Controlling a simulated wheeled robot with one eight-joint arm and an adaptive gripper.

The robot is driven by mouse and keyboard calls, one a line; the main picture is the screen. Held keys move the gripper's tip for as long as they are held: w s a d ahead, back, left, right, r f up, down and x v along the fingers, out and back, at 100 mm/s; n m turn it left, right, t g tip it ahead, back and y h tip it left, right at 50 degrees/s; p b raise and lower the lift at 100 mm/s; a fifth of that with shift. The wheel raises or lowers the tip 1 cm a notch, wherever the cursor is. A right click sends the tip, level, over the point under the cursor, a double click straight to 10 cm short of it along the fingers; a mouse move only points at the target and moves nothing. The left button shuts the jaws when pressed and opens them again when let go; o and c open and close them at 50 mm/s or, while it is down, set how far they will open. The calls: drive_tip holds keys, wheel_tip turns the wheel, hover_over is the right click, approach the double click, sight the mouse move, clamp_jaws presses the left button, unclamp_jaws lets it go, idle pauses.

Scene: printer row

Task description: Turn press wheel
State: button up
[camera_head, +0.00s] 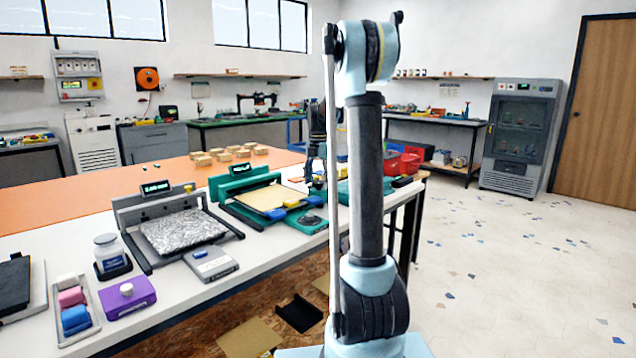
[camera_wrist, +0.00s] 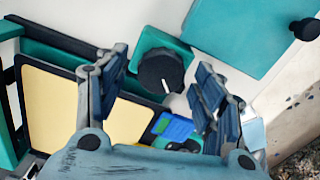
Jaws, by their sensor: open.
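A black ribbed wheel (camera_wrist: 161,70) with a white pointer mark sits on a small teal base beside the teal press (camera_wrist: 35,50). I take it to be the press wheel. My gripper (camera_wrist: 158,82) is open and empty. In the wrist view its fingers stand either side of the wheel, above it; I cannot tell whether they touch it. In the head view my gripper (camera_head: 318,183) hangs over the table, partly behind my arm.
A blue block (camera_wrist: 173,127) lies close to the wheel, near the right finger. A teal panel (camera_wrist: 240,30) with a black knob (camera_wrist: 305,28) stands to the right. A grey press (camera_head: 183,230), a jar (camera_head: 110,254) and a purple box (camera_head: 127,297) occupy the table's left. Floor at right is open.

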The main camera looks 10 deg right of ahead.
drive_tip(key=c, duration=1.1)
